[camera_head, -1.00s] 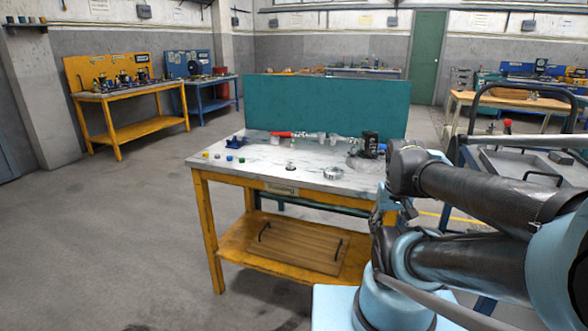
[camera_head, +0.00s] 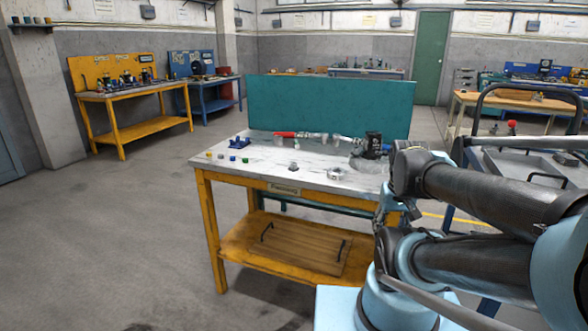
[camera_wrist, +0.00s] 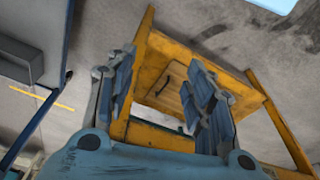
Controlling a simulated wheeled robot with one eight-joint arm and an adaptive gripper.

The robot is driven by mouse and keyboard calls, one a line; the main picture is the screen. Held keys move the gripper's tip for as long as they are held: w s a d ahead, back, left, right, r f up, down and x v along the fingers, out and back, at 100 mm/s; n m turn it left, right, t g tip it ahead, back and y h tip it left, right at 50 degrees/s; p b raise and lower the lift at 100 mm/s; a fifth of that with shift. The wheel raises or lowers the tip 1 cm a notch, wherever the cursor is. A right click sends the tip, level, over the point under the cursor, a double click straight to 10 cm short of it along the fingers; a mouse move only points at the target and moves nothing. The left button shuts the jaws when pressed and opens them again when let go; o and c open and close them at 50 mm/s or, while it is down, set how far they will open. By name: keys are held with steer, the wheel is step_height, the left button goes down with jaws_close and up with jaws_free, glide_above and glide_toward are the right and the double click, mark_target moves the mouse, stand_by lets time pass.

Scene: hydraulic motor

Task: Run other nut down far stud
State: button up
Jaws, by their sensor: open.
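My gripper (camera_wrist: 162,78) is open and empty in the wrist view, with its two blue fingers spread apart. It is away from the tabletop, and the yellow bench frame shows between and beyond the fingers. In the head view my arm hides the gripper. A dark block-like unit (camera_head: 373,144), perhaps the motor, stands at the back right of the workbench top. A small dark piece (camera_head: 294,167), which may be a nut, lies near the bench's front middle. A metal ring (camera_head: 336,174) lies to its right. I cannot make out the studs at this size.
The yellow workbench (camera_head: 285,187) has a teal back panel (camera_head: 330,105). A blue fixture (camera_head: 240,143), a red-handled tool (camera_head: 284,134) and several small coloured pieces (camera_head: 232,158) sit on it. A wooden board (camera_head: 299,249) lies on its lower shelf. A cart (camera_head: 530,160) stands at right. Floor at left is clear.

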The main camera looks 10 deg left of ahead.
steer(key=r, duration=0.2)
step_height(320, 180, up, 15)
steer(key=m+g, duration=0.2)
steer(key=m, duration=1.9)
glide_above(294, 163)
steer(key=shift+d+f, duration=0.15)
steer(key=shift+w+a+f, duration=0.15)
steer(key=shift+a, duration=0.1)
steer(key=shift+f, duration=4.35)
